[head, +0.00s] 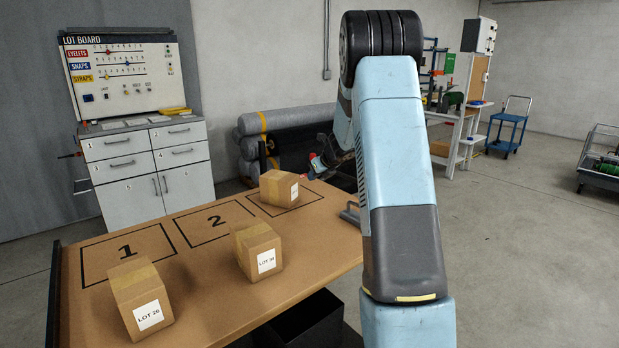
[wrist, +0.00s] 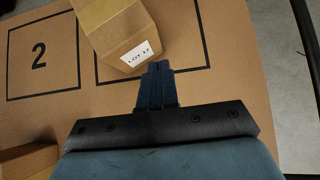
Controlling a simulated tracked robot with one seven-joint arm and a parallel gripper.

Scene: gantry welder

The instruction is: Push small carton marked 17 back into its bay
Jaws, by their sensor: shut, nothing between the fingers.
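The small carton marked LOT 17 (wrist: 112,32) sits turned askew on the table, lying partly over the left line of an outlined bay (wrist: 190,40) right of bay 2. In the head view the same carton (head: 278,187) stands at the far end of the table, in the outlined bay beyond bay 2. My gripper (wrist: 157,68) is shut and empty, its fingertips close to the carton's labelled side. I cannot tell whether they touch.
A LOT 38 carton (head: 258,250) stands in front of bay 2, and a LOT 26 carton (head: 140,298) in front of bay 1. The table's right edge is close to the bay. Bays 1 and 2 are mostly clear.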

